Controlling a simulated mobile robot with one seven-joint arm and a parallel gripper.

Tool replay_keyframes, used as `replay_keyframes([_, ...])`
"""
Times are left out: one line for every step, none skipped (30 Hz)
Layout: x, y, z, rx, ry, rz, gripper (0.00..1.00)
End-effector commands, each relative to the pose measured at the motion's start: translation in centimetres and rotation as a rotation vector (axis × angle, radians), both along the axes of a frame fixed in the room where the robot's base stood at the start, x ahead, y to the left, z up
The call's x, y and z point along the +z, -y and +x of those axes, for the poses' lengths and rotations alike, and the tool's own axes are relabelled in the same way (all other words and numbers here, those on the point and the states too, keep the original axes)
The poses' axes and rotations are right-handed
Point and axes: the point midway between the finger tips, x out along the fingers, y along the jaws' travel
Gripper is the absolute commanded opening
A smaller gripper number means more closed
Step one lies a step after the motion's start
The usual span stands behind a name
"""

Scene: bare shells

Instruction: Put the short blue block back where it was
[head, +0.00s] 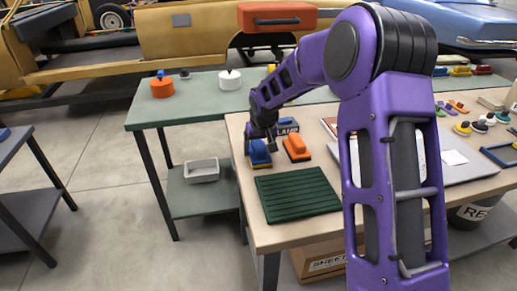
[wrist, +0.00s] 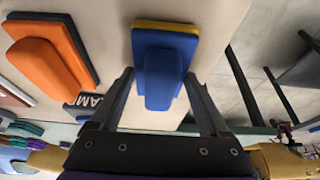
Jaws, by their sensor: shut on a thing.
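The short blue block (head: 260,152) has a wide blue body, a narrower raised grip and a thin yellow layer along its base. It is at the left end of the light worktable, left of an orange block (head: 297,146). My gripper (head: 262,136) is over it, with the fingers on either side of its raised grip. In the wrist view the blue block (wrist: 160,62) lies between the two fingertips (wrist: 160,78), and my gripper is shut on it. I cannot tell whether its base touches the tabletop.
The orange block on a dark base (wrist: 45,62) is close beside. A dark green ribbed mat (head: 297,193) lies in front. A partly hidden lettered item (head: 287,127) is behind. A green-topped bench (head: 185,113) carries orange and white round pots. The worktable's left edge is near.

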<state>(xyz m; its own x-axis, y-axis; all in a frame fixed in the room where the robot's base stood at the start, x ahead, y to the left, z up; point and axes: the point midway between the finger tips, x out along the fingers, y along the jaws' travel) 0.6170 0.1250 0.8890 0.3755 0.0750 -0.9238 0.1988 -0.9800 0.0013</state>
Motion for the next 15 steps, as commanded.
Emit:
replay_keyframes([0.11, 0.00, 0.03, 0.000, 0.001, 0.000, 0.19])
replay_keyframes([0.11, 0.01, 0.02, 0.000, 0.001, 0.000, 0.19])
replay_keyframes([0.10, 0.00, 0.03, 0.000, 0.001, 0.000, 0.19])
replay_keyframes([0.04, 0.01, 0.02, 0.000, 0.001, 0.000, 0.19])
replay_keyframes([-0.07, 0.01, 0.02, 0.000, 0.001, 0.000, 0.19])
replay_keyframes([-0.23, 0.00, 0.01, 0.000, 0.001, 0.000, 0.19])
replay_keyframes([-0.35, -0.01, 0.01, 0.000, 0.001, 0.000, 0.19])
replay_keyframes([-0.44, -0.01, 0.02, 0.000, 0.001, 0.000, 0.19])
replay_keyframes([-0.27, 0.00, 0.00, 0.000, 0.000, 0.000, 0.86])
replay_keyframes([-0.26, 0.00, 0.00, -0.001, 0.000, 0.000, 0.92])
replay_keyframes([-0.27, 0.00, -0.01, 0.000, 0.000, 0.000, 0.97])
replay_keyframes([-0.27, 0.00, -0.01, 0.000, 0.000, 0.000, 1.00])
replay_keyframes([-0.27, 0.01, 0.00, -0.001, 0.000, 0.000, 1.00])
replay_keyframes([-0.27, 0.01, 0.00, -0.001, 0.000, 0.000, 1.00])
replay_keyframes([-0.27, 0.01, 0.00, 0.000, 0.000, 0.000, 1.00])
